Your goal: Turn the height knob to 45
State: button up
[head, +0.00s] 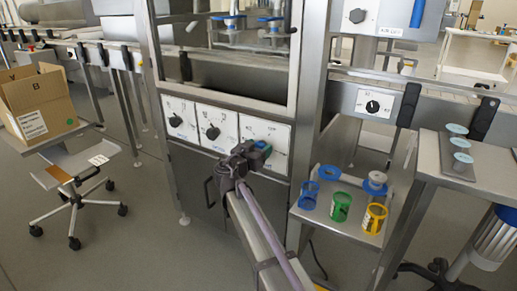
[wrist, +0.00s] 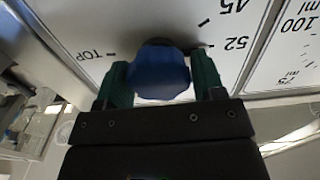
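The height knob (wrist: 160,72) is blue and sits between the green fingers of my gripper (wrist: 161,82) in the wrist view. The fingers lie against its left and right sides. The dial plate (wrist: 85,22) around it is white, with TOP on the left and 52 and 45 on the right. A dark part beside the knob lies near the 52 mark; the exact pointer setting is hard to read. In the head view my gripper (head: 260,147) is at the rightmost of three dial plates (head: 276,132) and covers most of the knob.
Two black knobs (head: 176,121) (head: 212,132) are on the plates to the left. A shelf (head: 335,222) with blue, green and yellow cup holders stands right of my arm. A machine frame post (head: 309,100) rises close on the right. Open floor lies at left.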

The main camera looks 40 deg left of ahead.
jog(key=c, duration=0.6)
jog(key=shift+o, duration=0.2)
jog(key=shift+n, duration=0.3)
jog(key=shift+a+n, duration=0.15)
jog(key=shift+n, duration=2.45)
jog(key=o, duration=0.9)
jog(key=s, duration=0.3)
jog(key=s+d, duration=0.1)
jog(key=s, duration=0.6)
jog(key=shift+s+d, duration=0.2)
jog(key=shift+s, duration=0.15)
